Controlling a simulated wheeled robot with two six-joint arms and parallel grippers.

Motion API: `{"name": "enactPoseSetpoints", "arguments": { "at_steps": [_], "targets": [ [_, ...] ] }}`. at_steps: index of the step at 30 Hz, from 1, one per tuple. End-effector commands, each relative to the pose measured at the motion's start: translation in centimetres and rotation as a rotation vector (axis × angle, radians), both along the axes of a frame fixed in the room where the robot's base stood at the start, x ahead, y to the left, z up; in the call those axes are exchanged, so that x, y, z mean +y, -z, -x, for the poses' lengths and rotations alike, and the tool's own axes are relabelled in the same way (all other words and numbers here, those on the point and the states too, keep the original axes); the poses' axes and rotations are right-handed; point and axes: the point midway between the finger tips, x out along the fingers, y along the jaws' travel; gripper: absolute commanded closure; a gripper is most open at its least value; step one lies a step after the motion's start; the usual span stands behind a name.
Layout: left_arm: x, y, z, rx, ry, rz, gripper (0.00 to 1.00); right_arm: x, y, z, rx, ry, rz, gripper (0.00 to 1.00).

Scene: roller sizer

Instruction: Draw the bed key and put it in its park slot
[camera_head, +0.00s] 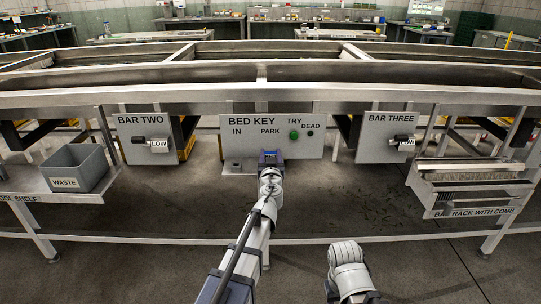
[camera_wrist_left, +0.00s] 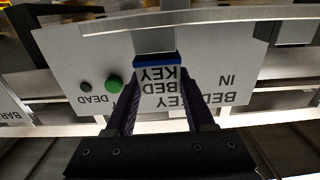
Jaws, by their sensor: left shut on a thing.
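The bed key panel (camera_head: 230,150) is a pale plate under the frame, lettered BED KEY, IN, PARK, TRY and DEAD. It also shows upside down in the left wrist view (camera_wrist_left: 75,55). My left gripper (camera_head: 269,155) is in front of it, just below the PARK label. In the left wrist view its fingers (camera_wrist_left: 160,112) are shut on the bed key (camera_wrist_left: 160,88), a pale tag lettered BED KEY with a blue band. The key hides the PARK label there. I cannot tell whether the key touches the panel or sits in a slot.
A green button (camera_head: 294,135) and a dark DEAD spot (camera_head: 311,135) are on the panel's right. BAR TWO (camera_head: 145,135) and BAR THREE (camera_head: 390,135) panels flank it. A waste bin (camera_head: 75,168) stands left, a bar rack (camera_head: 470,185) right. Floor between is clear.

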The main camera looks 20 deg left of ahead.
Motion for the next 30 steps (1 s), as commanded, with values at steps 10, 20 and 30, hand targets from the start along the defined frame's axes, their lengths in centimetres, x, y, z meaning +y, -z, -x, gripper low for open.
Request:
{"name": "enactPoseSetpoints", "arguments": {
  "at_steps": [10, 20, 30],
  "targets": [
    [0.0, 0.5, 0.0, 0.0, 0.0, 0.0, 0.32, 0.0, 0.5, 0.0, 0.0, 0.0, 0.0, 0.5],
    [0.0, 0.5, 0.0, 0.0, 0.0, 0.0, 0.11, 0.0, 0.5, 0.0, 0.0, 0.0, 0.0, 0.5],
    [-0.4, 0.5, 1.4, 0.0, 0.001, 0.0, 0.11, -0.1, 0.5, 0.0, -0.002, -0.001, 0.005, 0.5]
  ]
}}
